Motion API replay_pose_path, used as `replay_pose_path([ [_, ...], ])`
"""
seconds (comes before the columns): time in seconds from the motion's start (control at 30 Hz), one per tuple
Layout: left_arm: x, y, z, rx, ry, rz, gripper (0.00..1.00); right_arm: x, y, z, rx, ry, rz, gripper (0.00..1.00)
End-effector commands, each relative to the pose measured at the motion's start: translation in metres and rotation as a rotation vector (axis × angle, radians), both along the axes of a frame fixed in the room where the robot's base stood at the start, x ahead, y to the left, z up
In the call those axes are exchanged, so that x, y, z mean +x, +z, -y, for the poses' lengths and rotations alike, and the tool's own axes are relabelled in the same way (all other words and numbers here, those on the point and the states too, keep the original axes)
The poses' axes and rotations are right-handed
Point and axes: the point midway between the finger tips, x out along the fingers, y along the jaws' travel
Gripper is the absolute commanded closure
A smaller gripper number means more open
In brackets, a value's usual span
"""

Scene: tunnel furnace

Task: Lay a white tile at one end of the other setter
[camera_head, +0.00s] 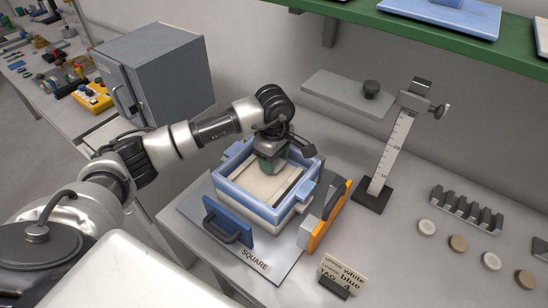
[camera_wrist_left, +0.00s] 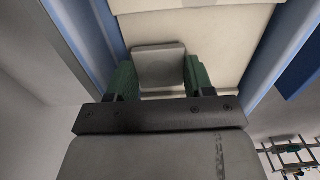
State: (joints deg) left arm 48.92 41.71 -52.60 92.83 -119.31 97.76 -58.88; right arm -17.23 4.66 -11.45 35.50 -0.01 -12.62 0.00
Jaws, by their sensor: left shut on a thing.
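A blue-rimmed square frame (camera_head: 236,187) stands on a grey base plate, with a white layer under the blue one. Cream slabs (camera_head: 246,180) lie inside it; I cannot tell which is the other setter. My left gripper (camera_head: 272,165) is over the far part of the frame, pointing down. In the left wrist view the green fingers (camera_wrist_left: 159,78) are shut on a small whitish square tile (camera_wrist_left: 160,65). The tile shows over the cream surface (camera_wrist_left: 220,45) between the blue walls; whether it touches is unclear. The gripper mostly hides the tile in the head view. My right gripper is not in view.
A blue handled plate (camera_head: 228,221) and an orange-edged block (camera_head: 328,216) flank the frame. A height gauge (camera_head: 391,150) stands to the right, near several round discs (camera_head: 458,243) and a notched rack (camera_head: 467,208). A card (camera_head: 343,274) stands in front. A grey furnace (camera_head: 155,75) is behind left.

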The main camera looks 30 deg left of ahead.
Motion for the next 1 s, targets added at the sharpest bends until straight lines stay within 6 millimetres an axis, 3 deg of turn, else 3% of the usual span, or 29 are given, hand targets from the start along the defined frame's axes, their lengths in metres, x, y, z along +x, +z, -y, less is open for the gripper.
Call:
replay_pose_path([
  [0.47, 0.0, -0.0071, 0.0001, 0.0, 0.0, 0.001, 0.71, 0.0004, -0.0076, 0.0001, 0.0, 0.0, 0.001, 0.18],
  [0.5, -0.0001, -0.0071, 0.0001, 0.0, 0.0, 0.001, 0.46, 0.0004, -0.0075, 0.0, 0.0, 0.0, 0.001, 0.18],
  [0.7, -0.0001, -0.0072, 0.0001, 0.0, 0.0, 0.0, 0.18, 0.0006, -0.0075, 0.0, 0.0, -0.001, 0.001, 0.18],
  [1.0, 0.0001, -0.0051, 0.0, 0.0, 0.0, 0.001, 0.18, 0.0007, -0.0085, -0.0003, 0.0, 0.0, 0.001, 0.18],
])
